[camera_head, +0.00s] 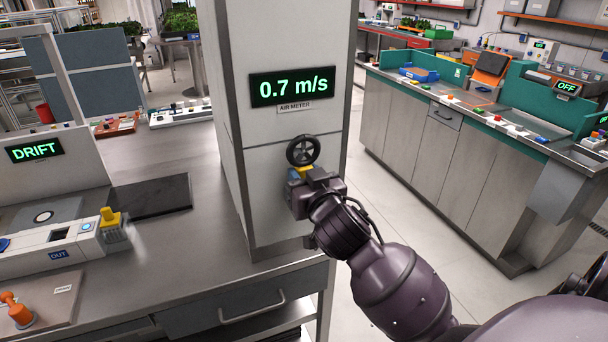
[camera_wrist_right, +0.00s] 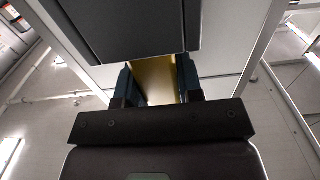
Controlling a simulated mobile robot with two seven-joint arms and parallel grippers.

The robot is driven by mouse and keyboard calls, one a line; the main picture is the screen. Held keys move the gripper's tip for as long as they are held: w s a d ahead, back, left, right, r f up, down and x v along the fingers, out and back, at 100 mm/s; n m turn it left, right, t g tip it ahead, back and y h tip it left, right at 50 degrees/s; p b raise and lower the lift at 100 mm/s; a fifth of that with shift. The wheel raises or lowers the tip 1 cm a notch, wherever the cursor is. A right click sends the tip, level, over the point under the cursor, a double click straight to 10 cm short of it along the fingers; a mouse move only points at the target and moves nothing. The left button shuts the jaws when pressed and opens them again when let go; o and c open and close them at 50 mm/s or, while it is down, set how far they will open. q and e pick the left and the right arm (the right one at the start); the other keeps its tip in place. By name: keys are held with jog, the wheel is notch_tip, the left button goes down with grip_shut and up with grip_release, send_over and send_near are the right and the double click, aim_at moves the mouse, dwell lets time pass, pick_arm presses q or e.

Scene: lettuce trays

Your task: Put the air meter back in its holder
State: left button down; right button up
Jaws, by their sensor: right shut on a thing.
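The air meter (camera_head: 303,151) has a dark round fan head on a yellow body. My right gripper (camera_head: 300,178) is shut on the yellow body and holds it upright against or just in front of the light column's face. In the right wrist view the yellow body (camera_wrist_right: 155,80) sits between the two fingers. The column carries an "AIR METER" label (camera_head: 295,108) above the fan head. No separate holder can be made out; the meter and gripper cover that part of the column. Whether the meter touches the column I cannot tell. My left gripper is not in view.
A display (camera_head: 291,87) on the column reads 0.7 m/s. Left of the column, a steel counter (camera_head: 190,247) bears a white unit (camera_head: 60,247) with a yellow knob and a "DRIFT" sign (camera_head: 34,150). Open floor lies to the right, before another bench (camera_head: 435,150).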

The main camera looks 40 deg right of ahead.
aim_at(305, 149)
jog(key=shift+f, duration=0.25)
dwell(0.6)
jog(key=o, duration=1.6)
jog(key=shift+c, duration=0.2)
jog(key=shift+r, duration=0.15)
jog(key=shift+r+p, duration=2.3)
jog(key=shift+p, duration=0.2)
jog(key=shift+r+p, duration=1.1)
